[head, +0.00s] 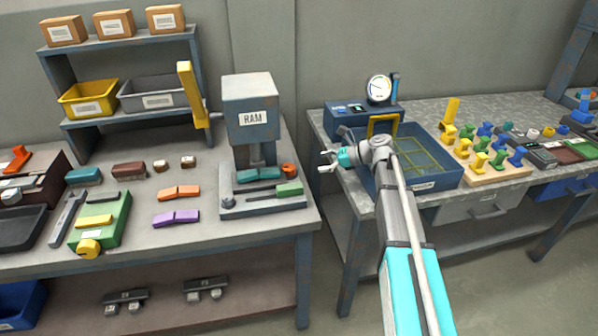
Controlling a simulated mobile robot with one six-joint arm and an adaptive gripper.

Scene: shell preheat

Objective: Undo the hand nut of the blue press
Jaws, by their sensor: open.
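A blue-grey press (250,108) labelled RAM stands on the left bench, with a yellow lever (193,95) on its left side. A teal block (258,174) sits under its ram. A small orange round part (289,170) is at the right of the press base; I cannot tell whether it is the hand nut. My gripper (323,161) is open and empty, pointing left over the gap between the benches, right of the press and apart from it. A tall blue frame (575,45) is cut off at the far right edge.
A blue tray (437,183) and a gauge (379,89) are on the right bench, beside my arm. A wooden board (490,182) holds several coloured pegs. Orange (178,192) and purple (176,217) blocks lie left of the press. A shelf (120,45) stands behind.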

